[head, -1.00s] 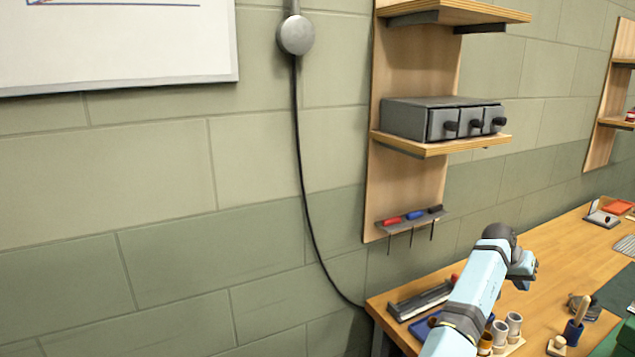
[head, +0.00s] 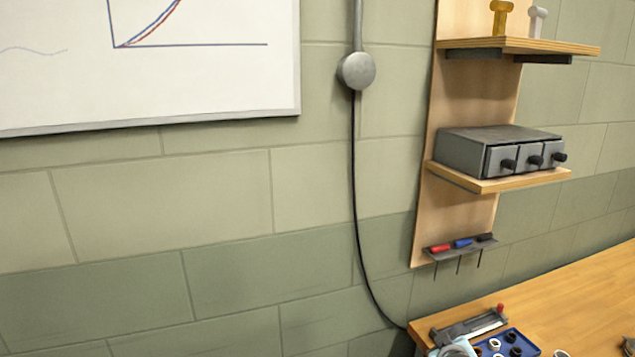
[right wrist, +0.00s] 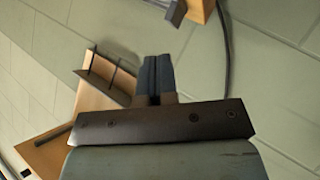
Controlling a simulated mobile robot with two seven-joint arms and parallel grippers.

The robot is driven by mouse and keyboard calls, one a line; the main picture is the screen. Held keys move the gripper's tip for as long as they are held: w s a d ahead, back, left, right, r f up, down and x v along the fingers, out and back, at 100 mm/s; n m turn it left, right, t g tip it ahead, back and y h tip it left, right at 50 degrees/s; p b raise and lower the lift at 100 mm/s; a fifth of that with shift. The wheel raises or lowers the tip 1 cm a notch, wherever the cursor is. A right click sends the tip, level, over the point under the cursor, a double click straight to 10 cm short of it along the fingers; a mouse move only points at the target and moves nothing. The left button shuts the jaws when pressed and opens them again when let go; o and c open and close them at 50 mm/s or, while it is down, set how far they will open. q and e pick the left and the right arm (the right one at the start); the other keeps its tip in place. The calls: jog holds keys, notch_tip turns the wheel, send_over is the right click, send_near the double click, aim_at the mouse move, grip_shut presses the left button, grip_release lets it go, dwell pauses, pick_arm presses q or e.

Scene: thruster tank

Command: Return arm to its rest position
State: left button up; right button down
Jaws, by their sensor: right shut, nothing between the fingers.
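My right gripper (right wrist: 158,78) shows in the right wrist view, its two dark fingers pressed together with nothing between them. It is in free air, with the green block wall behind it. My left gripper is in neither view.
The wooden table (head: 570,305) at lower right carries a blue tray (head: 512,345) with small parts. Above it, a wall shelf (head: 480,186) holds a grey drawer box (head: 497,150). A cable (head: 354,200) hangs down the wall. A whiteboard (head: 200,70) is at upper left.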

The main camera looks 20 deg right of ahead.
jog(key=s+a+f+n+y+p, duration=0.1)
jog(key=s+a+f+y, duration=0.1)
jog(key=s+a, duration=0.4)
jog(key=s+a+f+n+t+y+p, duration=0.1)
jog(key=s+a+y, duration=0.4)
jog(key=a, duration=1.2)
jog(key=s+a+f+n+y+p, duration=0.1)
jog(key=s+a+f+y, duration=0.2)
jog(key=s+a, duration=0.5)
jog(key=a+y, duration=0.1)
jog(key=a, duration=0.3)
jog(key=shift+f+t+p, duration=0.3)
